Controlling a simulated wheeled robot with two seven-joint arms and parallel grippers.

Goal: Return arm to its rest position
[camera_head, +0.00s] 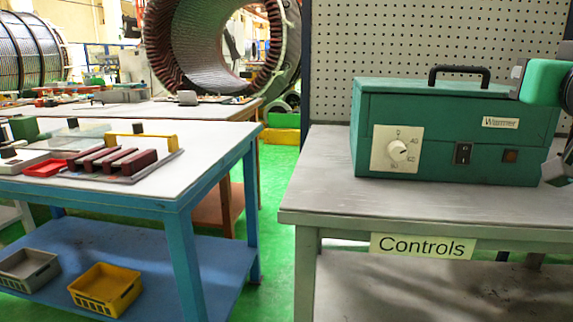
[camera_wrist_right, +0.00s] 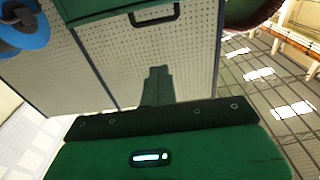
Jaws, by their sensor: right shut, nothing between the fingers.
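My right arm shows only in part at the right edge of the head view, with a green and black section (camera_head: 543,82) in front of the right end of the green warmer box (camera_head: 450,135). In the right wrist view my right gripper (camera_wrist_right: 158,72) is shut and empty, its dark fingers together against the pegboard. It appears clear of any object. The box's black handle (camera_wrist_right: 155,16) shows at the top of that view. My left gripper is not in view.
The box stands on a grey table (camera_head: 315,190) labelled Controls, before a pegboard (camera_head: 400,40). A blue table (camera_head: 215,165) at left holds a tray of dark red blocks (camera_head: 115,160). Grey (camera_head: 28,268) and yellow bins (camera_head: 105,290) sit below. Green floor lies between the tables.

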